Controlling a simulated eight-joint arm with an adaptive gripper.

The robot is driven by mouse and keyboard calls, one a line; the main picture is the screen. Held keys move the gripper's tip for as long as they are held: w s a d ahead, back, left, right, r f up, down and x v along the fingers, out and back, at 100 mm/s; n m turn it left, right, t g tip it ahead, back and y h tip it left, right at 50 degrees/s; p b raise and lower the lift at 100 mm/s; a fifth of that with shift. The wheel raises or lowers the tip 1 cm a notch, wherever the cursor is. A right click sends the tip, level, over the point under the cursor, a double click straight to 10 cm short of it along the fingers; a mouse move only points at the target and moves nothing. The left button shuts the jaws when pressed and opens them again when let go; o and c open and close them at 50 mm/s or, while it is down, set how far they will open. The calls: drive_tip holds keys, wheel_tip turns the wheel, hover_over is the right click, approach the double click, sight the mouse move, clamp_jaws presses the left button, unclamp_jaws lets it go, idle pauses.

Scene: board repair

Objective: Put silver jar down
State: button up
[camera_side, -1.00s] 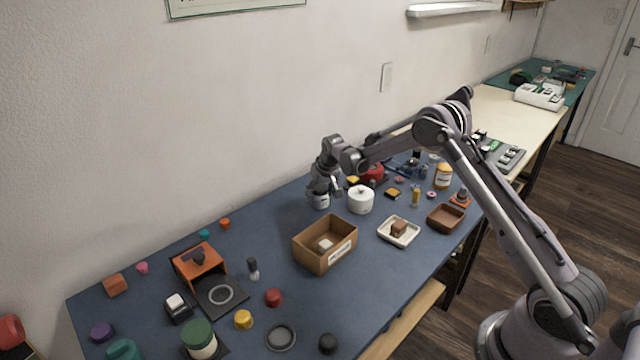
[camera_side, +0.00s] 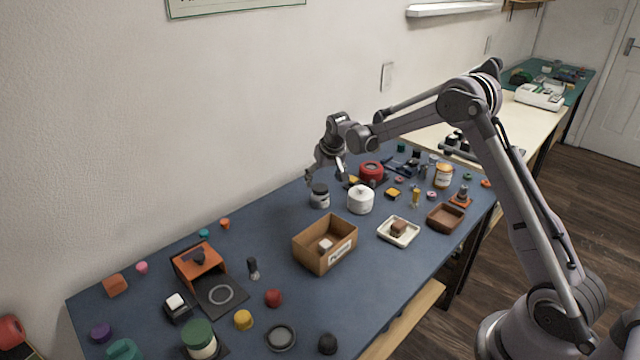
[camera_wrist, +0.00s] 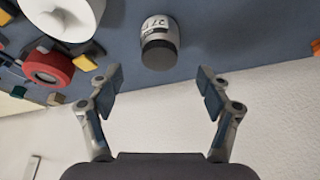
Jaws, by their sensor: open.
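The silver jar (camera_side: 320,196) stands upright on the blue mat (camera_side: 290,215) near its wall-side edge, just left of a white lidded pot. It has a dark lid and a pale label. In the wrist view the jar (camera_wrist: 160,42) shows beyond the fingertips, clear of both fingers. My gripper (camera_side: 325,178) is open and empty, above the jar and on its wall side. In the wrist view my gripper (camera_wrist: 160,80) has its two fingers spread wide with nothing between them.
The white pot (camera_side: 360,200) and a red round thing (camera_side: 371,171) stand close to the jar's right. A cardboard box (camera_side: 325,245) stands in front, with a white tray (camera_side: 398,231) and brown tray (camera_side: 445,217) farther right. The wall is close behind. The mat left of the jar is clear.

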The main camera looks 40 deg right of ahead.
drive_tip(key=s+a+r+n+t, duration=0.1)
drive_tip(key=s+a+r, duration=0.4)
drive_tip(key=s+r, duration=0.3)
drive_tip(key=s+a+r+n, duration=0.1)
drive_tip(key=s+a+r, duration=0.4)
drive_tip(key=s+r, duration=0.25)
drive_tip(key=s+a+f+n+t+y, duration=0.1)
drive_tip(key=s+a, duration=0.2)
drive_tip(key=s, duration=0.5)
drive_tip(key=s+a+n+t, duration=0.1)
drive_tip(key=s+a, duration=0.3)
drive_tip(key=s, duration=0.5)
drive_tip(key=shift+s+f+y, duration=0.3)
drive_tip(key=shift+f+y, duration=0.05)
drive_tip(key=shift+y, duration=0.05)
